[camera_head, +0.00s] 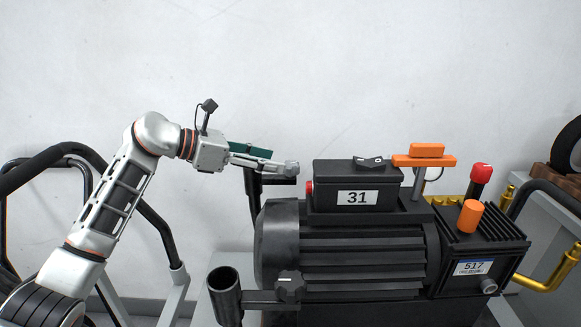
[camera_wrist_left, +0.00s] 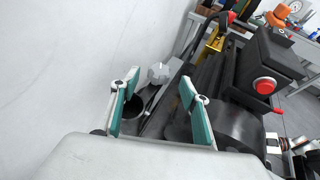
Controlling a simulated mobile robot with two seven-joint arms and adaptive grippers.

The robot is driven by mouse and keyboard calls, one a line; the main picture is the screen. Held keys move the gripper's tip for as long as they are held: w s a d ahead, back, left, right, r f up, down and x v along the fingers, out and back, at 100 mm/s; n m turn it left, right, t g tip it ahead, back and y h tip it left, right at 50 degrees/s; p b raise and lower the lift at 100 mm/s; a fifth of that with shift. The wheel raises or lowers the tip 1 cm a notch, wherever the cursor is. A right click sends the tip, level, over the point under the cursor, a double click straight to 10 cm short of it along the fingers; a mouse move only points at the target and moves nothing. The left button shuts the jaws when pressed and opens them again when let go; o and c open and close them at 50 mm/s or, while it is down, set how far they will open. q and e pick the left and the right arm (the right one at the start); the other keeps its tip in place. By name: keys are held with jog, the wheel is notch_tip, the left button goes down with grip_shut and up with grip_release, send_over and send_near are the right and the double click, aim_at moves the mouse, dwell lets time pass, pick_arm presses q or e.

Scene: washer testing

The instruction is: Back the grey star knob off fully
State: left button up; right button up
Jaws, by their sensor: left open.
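The grey star knob (camera_head: 291,168) stands on the far dark bracket, behind the black motor unit (camera_head: 345,260). It also shows in the left wrist view (camera_wrist_left: 158,73), ahead of and between my two fingers. My left gripper (camera_head: 272,159) is open, with teal pads, and points right towards the knob in the head view. In the left wrist view (camera_wrist_left: 158,85) the gap between the fingers is empty, and the knob appears just beyond the fingertips. I cannot tell if a finger touches it.
A similar dark knob (camera_head: 290,287) sits on the near bracket, beside an open tube (camera_head: 224,290). An orange handle (camera_head: 424,161) stands further right. The wall side is clear.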

aim_at(288, 164)
pick_arm(q)
jog(key=b+x, duration=0.1)
jog(key=x, duration=0.4)
jog(key=shift+d+f+b, duration=0.2)
jog(key=shift+f+b, duration=0.2)
jog(key=shift+f, duration=0.05)
jog(key=shift+w+d, duration=0.25)
jog(key=shift+d, duration=0.2)
jog(key=shift+d+r, duration=0.1)
